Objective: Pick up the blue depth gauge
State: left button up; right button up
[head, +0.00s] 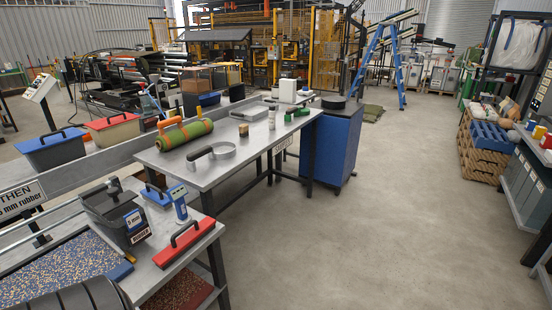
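A small blue device with a pale face on a grey stem, which looks like the blue depth gauge (179,201), stands upright on the near metal bench (163,246). It is right of a dark bucket (103,226) labelled 5 mm and rubber, and behind a red block with a dark handle (184,243). A flat blue tool with a dark handle (157,197) lies just behind and left of it. Neither of my grippers is in view, and nothing is seen touching the gauge.
Behind stands a metal table (237,172) with a green roll (184,135), a ring-shaped tool with a handle (212,152) and small items. A blue cabinet (333,145) stands at its right end. The floor (350,240) to the right is clear.

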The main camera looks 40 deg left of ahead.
aim_at(176, 194)
jog(key=i, duration=2.5)
jog(key=u, duration=2.5)
